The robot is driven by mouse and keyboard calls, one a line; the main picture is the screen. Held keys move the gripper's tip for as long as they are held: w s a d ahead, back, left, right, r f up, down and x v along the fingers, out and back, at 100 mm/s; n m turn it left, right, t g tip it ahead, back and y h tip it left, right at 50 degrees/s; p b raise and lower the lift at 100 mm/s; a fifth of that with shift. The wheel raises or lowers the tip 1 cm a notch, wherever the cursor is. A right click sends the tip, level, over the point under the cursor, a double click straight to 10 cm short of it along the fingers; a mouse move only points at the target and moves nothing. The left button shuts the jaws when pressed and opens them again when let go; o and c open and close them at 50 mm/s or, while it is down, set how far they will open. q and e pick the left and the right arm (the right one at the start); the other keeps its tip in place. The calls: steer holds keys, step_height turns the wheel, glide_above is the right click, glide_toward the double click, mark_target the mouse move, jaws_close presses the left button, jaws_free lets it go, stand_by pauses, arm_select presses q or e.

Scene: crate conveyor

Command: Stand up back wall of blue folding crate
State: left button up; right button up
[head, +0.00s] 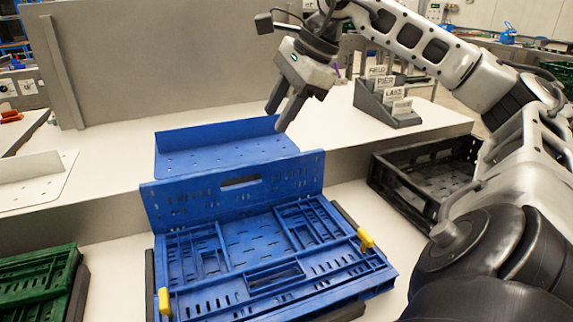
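The blue folding crate (385,278) lies in front of me on the white surface. Its back wall (285,177) stands up along the far edge, roughly upright, with a slot-shaped handle hole near its top. The side panels (310,222) and the front panel (215,297) lie folded flat over the base. My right gripper (281,117) hangs beyond and above the back wall, apart from it. Its two fingers point down with a gap between them and nothing in it. My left gripper is not in view.
A blue angled plate (225,150) lies behind the crate on the raised white ledge. A black crate (405,195) stands right, green crates (38,275) left. A card holder (388,105) stands at back right.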

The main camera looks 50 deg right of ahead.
steer(key=p, duration=0.4)
glide_above(241, 186)
steer(key=s+a, duration=0.1)
steer(key=s, duration=0.2)
step_height(241, 186, down, 14)
steer(key=shift+r, duration=0.25)
steer(key=shift+f, duration=0.1)
steer(key=shift+c, duration=0.7)
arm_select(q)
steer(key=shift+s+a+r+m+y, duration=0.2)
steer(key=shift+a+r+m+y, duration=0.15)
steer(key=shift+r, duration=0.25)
arm_select(e)
jaws_close()
steer(key=shift+o, duration=0.7)
jaws_free()
steer(key=shift+s, duration=0.1)
steer(key=shift+r, duration=0.2)
